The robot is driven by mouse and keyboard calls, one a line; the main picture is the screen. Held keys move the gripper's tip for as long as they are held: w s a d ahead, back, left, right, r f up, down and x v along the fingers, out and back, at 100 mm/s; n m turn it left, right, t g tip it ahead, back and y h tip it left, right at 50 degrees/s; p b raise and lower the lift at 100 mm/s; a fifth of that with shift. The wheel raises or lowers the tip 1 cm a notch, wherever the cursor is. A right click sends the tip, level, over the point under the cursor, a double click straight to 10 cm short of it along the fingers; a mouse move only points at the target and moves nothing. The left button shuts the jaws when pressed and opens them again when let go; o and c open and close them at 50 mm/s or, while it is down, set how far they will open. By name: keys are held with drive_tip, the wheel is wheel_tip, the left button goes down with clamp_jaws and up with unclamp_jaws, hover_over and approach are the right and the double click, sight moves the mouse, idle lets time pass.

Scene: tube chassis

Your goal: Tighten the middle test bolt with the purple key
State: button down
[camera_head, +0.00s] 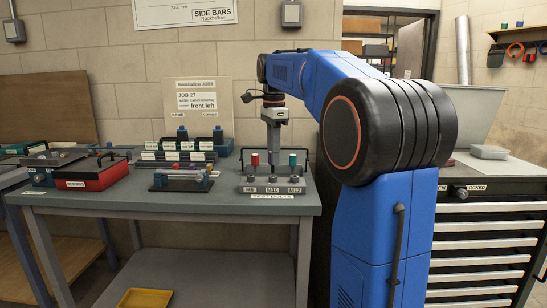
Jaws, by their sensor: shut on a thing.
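My gripper (273,146) points straight down over the test bolt block (272,190) at the right of the bench. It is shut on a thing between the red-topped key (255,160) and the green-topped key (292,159). The fingers hide most of the held thing, and its purple colour does not show clearly; it fits the purple key. Front labels on the block read M8, M10 and M12. The middle test bolt (272,180) is small and dark. I cannot tell whether the held thing touches it or is still in the key row.
A clamp fixture (184,179) and a labelled rack (180,155) stand left of the block. A red case (92,174) lies further left. A job sign (197,103) stands behind. A drawer cabinet (484,240) is at right. The bench front (150,201) is clear.

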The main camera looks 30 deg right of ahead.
drive_tip(key=shift+r, duration=2.1)
drive_tip(key=n, duration=0.9)
drive_tip(key=shift+f, duration=0.1)
drive_tip(key=shift+w+f, duration=0.1)
drive_tip(key=shift+f, duration=1.85)
drive_tip(key=shift+f, duration=1)
